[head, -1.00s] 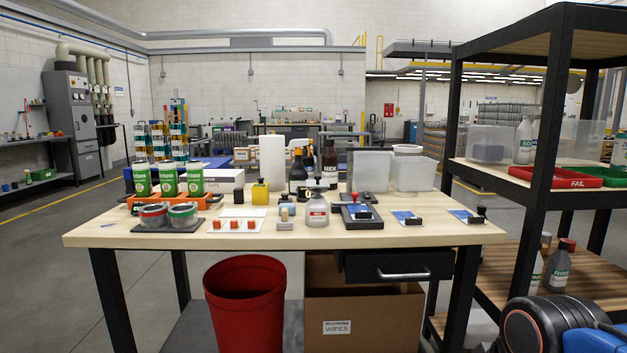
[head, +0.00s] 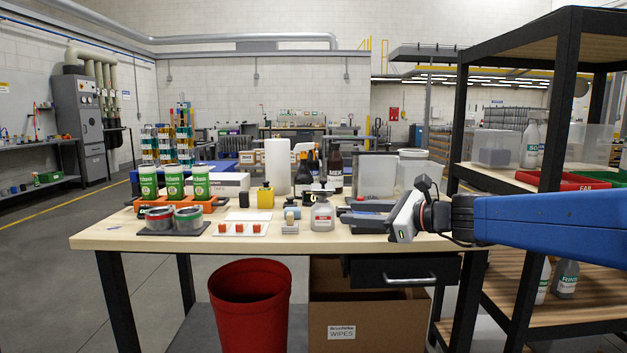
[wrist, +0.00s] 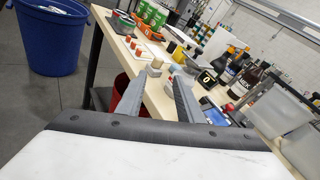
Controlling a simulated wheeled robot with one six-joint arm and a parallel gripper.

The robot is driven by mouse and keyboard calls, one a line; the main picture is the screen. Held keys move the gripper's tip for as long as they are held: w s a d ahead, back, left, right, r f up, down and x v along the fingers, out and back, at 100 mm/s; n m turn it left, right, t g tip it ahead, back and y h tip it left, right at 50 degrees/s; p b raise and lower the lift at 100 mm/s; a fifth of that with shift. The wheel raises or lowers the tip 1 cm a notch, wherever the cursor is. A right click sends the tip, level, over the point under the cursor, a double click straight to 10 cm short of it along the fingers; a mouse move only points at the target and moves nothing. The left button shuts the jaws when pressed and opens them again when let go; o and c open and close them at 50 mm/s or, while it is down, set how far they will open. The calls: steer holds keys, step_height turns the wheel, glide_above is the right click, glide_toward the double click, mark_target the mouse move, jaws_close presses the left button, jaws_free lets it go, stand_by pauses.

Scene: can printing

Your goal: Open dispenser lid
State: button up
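A squat grey-white bottle with a red-marked label and a dark top (head: 322,212) stands upright near the table's front edge, and appears to be the dispenser. Its lid looks down, though it is small in view. A yellow container with a black top (head: 265,196) stands behind it to the left. My gripper (head: 346,211) reaches in from the right at low height over the table, its fingers pointing left toward the bottle. In the wrist view my gripper (wrist: 160,76) has its two fingers apart with nothing held between them. I cannot tell whether a fingertip touches the bottle.
On the table (head: 120,234) are grey-lidded tins (head: 188,219), green cans (head: 173,184), a card with red pieces (head: 240,229), a small stamp (head: 290,222) and dark bottles (head: 334,172). A shelf rack (head: 560,150) stands right. A red bin (head: 250,300) is below.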

steer(key=w+d+r+m+t, duration=0.2)
steer(key=w+r+m, duration=0.2)
steer(key=w, duration=0.2)
glide_toward(314, 186)
steer(key=shift+m, duration=0.4)
steer(key=x, duration=0.3)
steer(key=r+x, duration=0.1)
steer(key=x, duration=0.2)
steer(key=r+x, duration=0.1)
steer(key=x, duration=0.3)
steer(key=shift+w+r, duration=0.1)
steer(key=shift+r, duration=0.1)
jaws_close()
